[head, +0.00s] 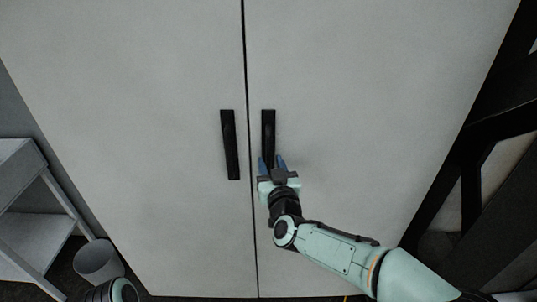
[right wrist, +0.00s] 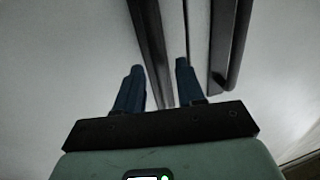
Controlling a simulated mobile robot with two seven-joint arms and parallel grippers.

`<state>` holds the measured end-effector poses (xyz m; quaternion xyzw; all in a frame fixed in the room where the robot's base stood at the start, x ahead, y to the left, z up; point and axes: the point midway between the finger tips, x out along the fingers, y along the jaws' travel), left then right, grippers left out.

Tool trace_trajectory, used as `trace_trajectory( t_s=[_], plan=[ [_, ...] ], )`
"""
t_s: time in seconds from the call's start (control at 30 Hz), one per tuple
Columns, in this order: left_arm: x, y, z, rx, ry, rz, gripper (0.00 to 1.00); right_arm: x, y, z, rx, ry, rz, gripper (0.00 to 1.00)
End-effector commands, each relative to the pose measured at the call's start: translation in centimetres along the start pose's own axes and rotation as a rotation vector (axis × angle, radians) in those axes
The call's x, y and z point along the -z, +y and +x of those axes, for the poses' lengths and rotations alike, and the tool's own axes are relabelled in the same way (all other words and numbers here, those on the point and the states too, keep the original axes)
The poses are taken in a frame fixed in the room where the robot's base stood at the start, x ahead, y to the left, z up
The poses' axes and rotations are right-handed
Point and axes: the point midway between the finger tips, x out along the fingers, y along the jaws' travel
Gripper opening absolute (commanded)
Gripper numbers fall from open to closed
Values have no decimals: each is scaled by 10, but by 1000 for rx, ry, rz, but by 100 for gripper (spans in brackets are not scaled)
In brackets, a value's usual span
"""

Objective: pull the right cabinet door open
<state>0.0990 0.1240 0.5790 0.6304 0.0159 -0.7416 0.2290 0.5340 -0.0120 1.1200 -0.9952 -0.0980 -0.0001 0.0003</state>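The right cabinet door (head: 350,110) is a large pale panel, shut flush beside the left door (head: 130,110), with a thin dark seam between them. Its black vertical handle (head: 268,135) stands just right of the seam. My right gripper (head: 272,163) is at the lower end of this handle, fingers pointing up. In the right wrist view its two blue fingers (right wrist: 158,85) are apart, with a dark bar (right wrist: 150,45), apparently the right handle, between them. I see no clear grip on it. My left gripper is out of view; only part of my left arm shows at bottom left.
The left door's black handle (head: 230,145) is close by, left of the seam. A grey bin (head: 98,262) and a pale shelf unit (head: 35,215) stand at the lower left. A dark frame (head: 490,130) stands along the right side.

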Motion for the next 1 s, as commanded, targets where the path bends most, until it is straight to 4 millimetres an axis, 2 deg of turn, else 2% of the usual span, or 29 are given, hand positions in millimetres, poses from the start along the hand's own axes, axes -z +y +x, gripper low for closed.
trace_trajectory(
  t_s=[0.1,0.23,0.6,0.67,0.7,0.73,1.0],
  plan=[
    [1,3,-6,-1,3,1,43,1,0,19,-1,0,-2,38],
    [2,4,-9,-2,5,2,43,0,0,31,1,0,-1,38],
    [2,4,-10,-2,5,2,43,0,0,35,0,-1,-1,38],
    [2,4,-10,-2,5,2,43,0,0,35,0,-1,-1,19],
    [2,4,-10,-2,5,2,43,0,0,35,0,-1,-1,6],
    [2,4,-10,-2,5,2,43,0,0,35,0,-1,-1,0],
    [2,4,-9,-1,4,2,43,-1,0,34,1,-1,0,0]
  ],
)
